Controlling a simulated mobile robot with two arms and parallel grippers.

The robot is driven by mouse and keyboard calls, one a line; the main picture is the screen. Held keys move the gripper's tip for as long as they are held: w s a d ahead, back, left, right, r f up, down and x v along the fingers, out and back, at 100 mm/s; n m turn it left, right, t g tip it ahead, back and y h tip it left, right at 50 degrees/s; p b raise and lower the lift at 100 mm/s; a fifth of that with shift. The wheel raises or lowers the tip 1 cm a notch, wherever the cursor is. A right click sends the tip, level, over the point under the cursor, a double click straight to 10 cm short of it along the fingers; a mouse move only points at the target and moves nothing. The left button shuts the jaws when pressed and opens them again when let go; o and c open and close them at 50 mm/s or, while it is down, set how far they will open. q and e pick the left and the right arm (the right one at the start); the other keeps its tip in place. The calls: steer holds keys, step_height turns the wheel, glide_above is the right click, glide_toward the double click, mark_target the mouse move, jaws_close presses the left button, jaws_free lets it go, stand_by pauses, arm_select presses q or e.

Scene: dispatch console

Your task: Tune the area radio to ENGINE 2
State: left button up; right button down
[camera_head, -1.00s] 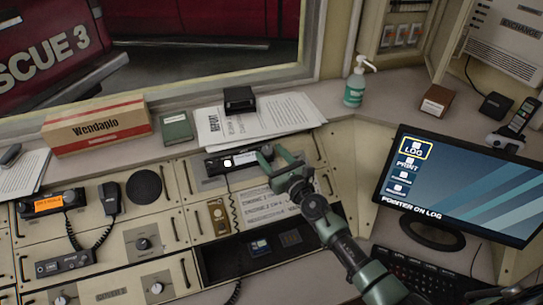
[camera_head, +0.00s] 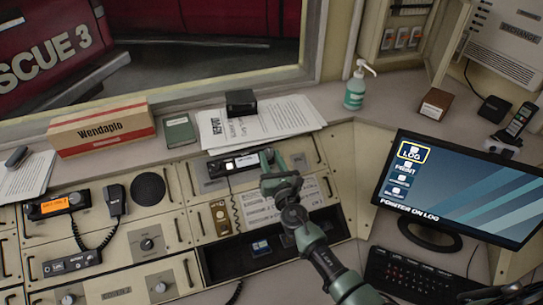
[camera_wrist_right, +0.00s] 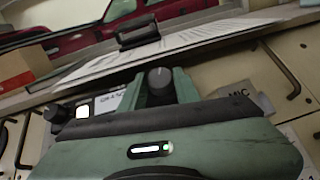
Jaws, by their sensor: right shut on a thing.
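The radio (camera_head: 217,168) in the middle of the console has a small lit display and a dark round knob at its right end. My right gripper (camera_head: 267,160) comes from below and covers that end in the head view. In the right wrist view its two green fingers (camera_wrist_right: 160,90) stand on either side of the dark knob (camera_wrist_right: 160,76) and are shut on it. A pale lit button (camera_wrist_right: 83,112) shows left of the fingers. The display is too small to read. A white card (camera_head: 262,215) with ENGINE lines lies below the radio, partly behind my arm. My left gripper is out of view.
Loose papers (camera_head: 290,113) and a black box (camera_head: 240,102) lie on the ledge behind the radio. A coiled cord hangs by a brass-coloured plate (camera_head: 220,217). Another radio with an orange display (camera_head: 47,208) sits at left, a monitor (camera_head: 460,190) at right.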

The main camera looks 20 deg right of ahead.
steer(key=c, duration=1)
jaws_free()
steer(key=shift+c, duration=0.2)
steer(key=s, duration=0.7)
steer(key=shift+s+a, duration=0.15)
steer(key=shift+s, duration=0.25)
